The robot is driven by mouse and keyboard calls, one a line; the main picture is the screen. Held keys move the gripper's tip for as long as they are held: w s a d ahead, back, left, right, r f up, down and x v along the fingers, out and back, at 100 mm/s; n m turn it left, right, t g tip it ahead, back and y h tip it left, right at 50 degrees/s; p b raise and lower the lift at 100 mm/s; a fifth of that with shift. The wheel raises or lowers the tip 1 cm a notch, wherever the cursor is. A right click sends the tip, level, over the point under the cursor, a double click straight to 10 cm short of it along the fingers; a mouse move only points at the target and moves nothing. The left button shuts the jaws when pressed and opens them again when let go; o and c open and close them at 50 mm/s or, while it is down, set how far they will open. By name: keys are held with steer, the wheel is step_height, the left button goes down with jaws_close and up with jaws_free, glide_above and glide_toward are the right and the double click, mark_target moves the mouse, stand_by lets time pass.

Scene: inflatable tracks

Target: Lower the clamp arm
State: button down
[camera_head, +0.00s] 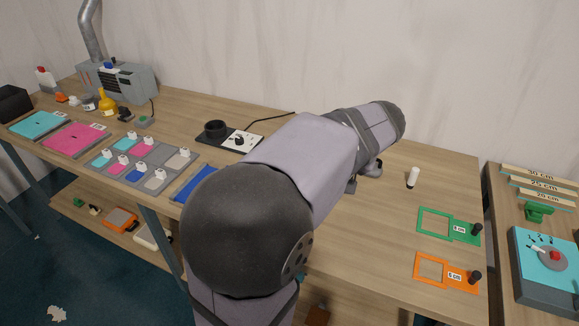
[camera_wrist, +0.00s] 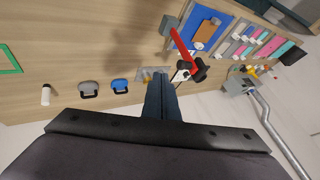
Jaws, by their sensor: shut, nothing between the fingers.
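In the wrist view, a red bar (camera_wrist: 184,50), which looks like the clamp arm, runs slantwise across the edge of a blue mat (camera_wrist: 199,21). It has a grey block at its upper end and a dark knob-like part (camera_wrist: 198,70) at its lower end. Whether it is raised or lowered I cannot tell. My gripper (camera_wrist: 157,76) is shut and empty, pointing toward the table, to the left of the bar's lower end. In the head view my arm hides the gripper and the clamp; only part of the blue mat (camera_head: 193,187) shows.
In the wrist view, a grey handle (camera_wrist: 89,90), a blue handle (camera_wrist: 120,86) and a white cylinder (camera_wrist: 46,95) stand left of my gripper. In the head view, a black-and-white device (camera_head: 238,139) stands behind my arm. Green (camera_head: 465,233) and orange (camera_head: 456,277) frames lie right.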

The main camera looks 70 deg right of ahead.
stand_by(0.4)
steer(key=w+d+f+p, duration=0.4)
steer(key=w+f, duration=0.3)
steer(key=w, duration=0.2)
steer(key=shift+f+p, duration=0.15)
steer(key=shift+p, duration=0.4)
